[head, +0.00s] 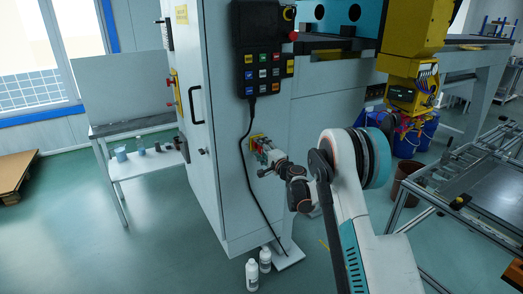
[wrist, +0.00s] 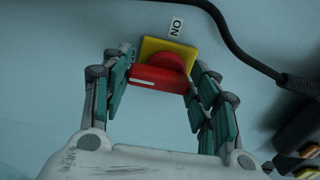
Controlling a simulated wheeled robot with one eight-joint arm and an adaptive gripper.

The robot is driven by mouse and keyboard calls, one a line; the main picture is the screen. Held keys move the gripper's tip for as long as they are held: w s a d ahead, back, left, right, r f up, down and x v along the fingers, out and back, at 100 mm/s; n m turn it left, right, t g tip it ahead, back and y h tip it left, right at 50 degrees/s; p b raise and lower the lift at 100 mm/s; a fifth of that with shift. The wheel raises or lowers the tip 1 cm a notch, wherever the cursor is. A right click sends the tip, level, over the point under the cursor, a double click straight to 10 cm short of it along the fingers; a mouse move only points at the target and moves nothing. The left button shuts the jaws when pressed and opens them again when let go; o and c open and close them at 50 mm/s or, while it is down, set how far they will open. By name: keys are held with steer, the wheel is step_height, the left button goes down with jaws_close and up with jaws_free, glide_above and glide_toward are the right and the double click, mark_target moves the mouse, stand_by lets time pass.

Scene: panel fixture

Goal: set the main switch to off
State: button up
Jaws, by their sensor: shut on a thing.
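The main switch is a red rotary handle (wrist: 160,78) on a yellow plate (wrist: 168,48) fixed to the grey cabinet side. In the wrist view the handle lies nearly level, its white mark at the left end. An ON label (wrist: 175,27) is above the plate. A second label (wrist: 130,50) at the left is mostly covered by a finger and hard to read. My gripper (wrist: 155,72) is shut on the red handle, one finger at each end. In the head view my gripper (head: 267,153) is at the yellow plate (head: 257,142), hiding most of the switch.
A black cable (head: 248,165) hangs from the button pendant (head: 262,50) close beside the switch; it also crosses the wrist view's top right (wrist: 237,45). White bottles (head: 252,274) stand on the floor below. A metal frame table (head: 470,190) is at the right.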

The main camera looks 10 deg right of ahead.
steer(key=o, duration=1.1)
steer(key=shift+c, duration=0.2)
steer(key=v, duration=1.2)
steer(key=shift+r, duration=0.1)
